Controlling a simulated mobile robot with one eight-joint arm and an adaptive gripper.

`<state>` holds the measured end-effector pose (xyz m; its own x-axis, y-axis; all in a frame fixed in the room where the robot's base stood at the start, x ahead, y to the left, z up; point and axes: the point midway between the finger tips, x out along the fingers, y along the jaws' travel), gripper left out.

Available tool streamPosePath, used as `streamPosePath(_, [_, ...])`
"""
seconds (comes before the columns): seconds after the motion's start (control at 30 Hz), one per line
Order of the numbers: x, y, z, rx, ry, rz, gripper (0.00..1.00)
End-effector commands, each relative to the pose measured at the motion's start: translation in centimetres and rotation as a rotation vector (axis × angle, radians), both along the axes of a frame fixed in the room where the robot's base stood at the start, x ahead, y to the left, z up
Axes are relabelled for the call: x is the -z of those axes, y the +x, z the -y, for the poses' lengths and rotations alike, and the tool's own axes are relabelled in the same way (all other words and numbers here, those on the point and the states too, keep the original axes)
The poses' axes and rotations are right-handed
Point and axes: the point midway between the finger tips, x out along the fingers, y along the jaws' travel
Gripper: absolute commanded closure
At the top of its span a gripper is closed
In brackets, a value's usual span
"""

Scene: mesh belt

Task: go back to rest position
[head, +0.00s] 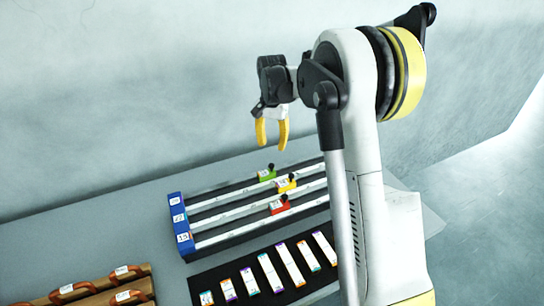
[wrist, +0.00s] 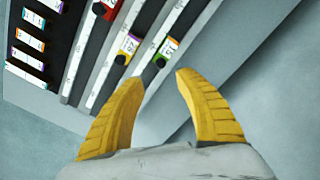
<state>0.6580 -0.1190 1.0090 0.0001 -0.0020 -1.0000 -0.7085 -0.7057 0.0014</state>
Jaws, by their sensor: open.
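My gripper (head: 272,133) is raised above the far side of the table in the head view, pointing down, with its yellow fingers apart. In the wrist view my gripper (wrist: 155,85) is open, with nothing between its fingertips. Below it is a rail rack (head: 179,228) with three pale rails and a blue numbered end block. A green slider (head: 266,173), a yellow slider (head: 287,184) and a red slider (head: 279,204) sit on the rails. The wrist view shows the rails too, with the green slider (wrist: 166,49) closest to the fingers.
A black mat (head: 202,283) with several labelled white strips lies in front of the rack. Brown trays (head: 98,298) with several orange-brown handles stand at the lower left. The grey table (head: 130,215) is bare left of the rack. A wall rises behind.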

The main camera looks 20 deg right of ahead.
Motion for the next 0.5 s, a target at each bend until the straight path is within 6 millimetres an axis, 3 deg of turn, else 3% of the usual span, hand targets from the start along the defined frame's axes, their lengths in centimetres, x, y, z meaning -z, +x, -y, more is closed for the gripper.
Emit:
streamPosePath(0.2, [-2.5,0.0,0.0,0.001,0.000,0.000,0.59])
streamPosePath(0.5, [-2.7,0.0,0.0,0.001,0.000,0.000,0.59])
